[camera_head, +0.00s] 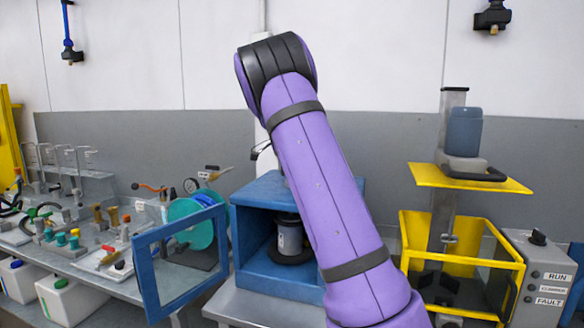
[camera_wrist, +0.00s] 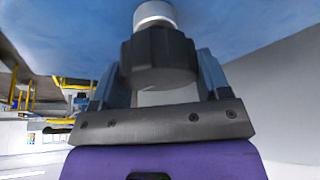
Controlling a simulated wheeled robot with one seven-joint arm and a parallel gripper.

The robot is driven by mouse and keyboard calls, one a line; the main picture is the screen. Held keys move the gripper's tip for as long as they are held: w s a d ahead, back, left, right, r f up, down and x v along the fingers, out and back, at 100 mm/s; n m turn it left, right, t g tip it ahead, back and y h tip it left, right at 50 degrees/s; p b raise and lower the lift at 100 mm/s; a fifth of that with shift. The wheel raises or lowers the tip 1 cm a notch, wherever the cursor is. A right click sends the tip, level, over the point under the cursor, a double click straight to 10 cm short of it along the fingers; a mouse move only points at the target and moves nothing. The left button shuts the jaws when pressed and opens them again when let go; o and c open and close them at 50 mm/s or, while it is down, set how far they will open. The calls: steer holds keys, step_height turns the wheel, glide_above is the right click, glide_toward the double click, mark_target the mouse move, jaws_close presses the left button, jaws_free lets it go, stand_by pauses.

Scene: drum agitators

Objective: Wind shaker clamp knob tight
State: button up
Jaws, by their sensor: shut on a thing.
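The dark lobed clamp knob (camera_wrist: 152,62) hangs on a pale grey shaft (camera_wrist: 155,13) in the wrist view. My gripper (camera_wrist: 160,82) is shut on the knob, one finger on each side of it. In the head view my purple arm hides the gripper and the knob. The blue shaker cabinet (camera_head: 256,191) stands behind my arm with its framed door (camera_head: 147,279) swung open to the left. A grey can (camera_head: 290,238) stands upright inside on a dark base. The contact between clamp and can is hidden.
A bench (camera_head: 85,255) with several fittings and valves stands at the left. At the right are a yellow guarded machine (camera_head: 412,245), a yellow shelf (camera_head: 430,177) bearing a blue-grey container (camera_head: 464,132), and a grey control box (camera_head: 522,262) with a knob.

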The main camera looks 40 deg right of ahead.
steer(key=shift+m, duration=0.5)
steer(key=o, duration=0.9)
steer(key=v, duration=1)
steer(key=shift+w+r, duration=0.25)
steer(key=shift+r, duration=0.15)
